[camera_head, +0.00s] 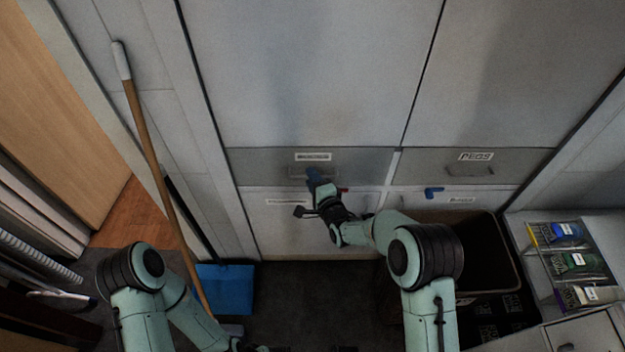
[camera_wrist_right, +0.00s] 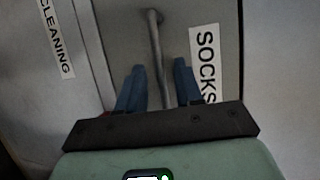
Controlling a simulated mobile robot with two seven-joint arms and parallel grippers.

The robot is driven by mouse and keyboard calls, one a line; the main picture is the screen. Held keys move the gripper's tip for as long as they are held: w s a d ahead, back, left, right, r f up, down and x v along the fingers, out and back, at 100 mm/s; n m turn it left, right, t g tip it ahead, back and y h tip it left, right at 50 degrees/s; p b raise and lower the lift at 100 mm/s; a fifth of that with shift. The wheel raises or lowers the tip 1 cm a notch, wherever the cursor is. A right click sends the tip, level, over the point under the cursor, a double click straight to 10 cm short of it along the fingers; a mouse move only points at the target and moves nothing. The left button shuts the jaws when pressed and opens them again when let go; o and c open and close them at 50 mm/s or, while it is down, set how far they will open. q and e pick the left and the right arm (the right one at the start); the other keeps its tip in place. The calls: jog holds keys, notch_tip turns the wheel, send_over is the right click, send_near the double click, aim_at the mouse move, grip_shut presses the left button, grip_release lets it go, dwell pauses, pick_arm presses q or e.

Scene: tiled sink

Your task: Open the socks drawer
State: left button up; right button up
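The socks drawer (camera_head: 255,165) is the upper left one in the head view and looks flush with the cabinet front. Its SOCKS label (camera_wrist_right: 205,62) is readable in the right wrist view, with the grey bar handle (camera_wrist_right: 155,42) beside it. My right gripper (camera_head: 314,178) is at this handle, partly hiding it in the head view. In the wrist view its blue fingers (camera_wrist_right: 160,75) stand apart, one on each side of the bar, with gaps visible. My left arm is low at the left, and its gripper cannot be made out.
A drawer labelled CLEANING (camera_wrist_right: 56,38) lies just below. The PEGS drawer (camera_head: 520,163) is to the right. A dark bin (camera_head: 508,250) stands at the lower right. A broom (camera_head: 150,150) leans at the left above a blue dustpan (camera_head: 228,286). Several small items lie on the right counter (camera_head: 535,285).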

jog(key=shift+w, duration=0.15)
grip_shut()
jog(key=shift+f, duration=0.1)
dwell(1.3)
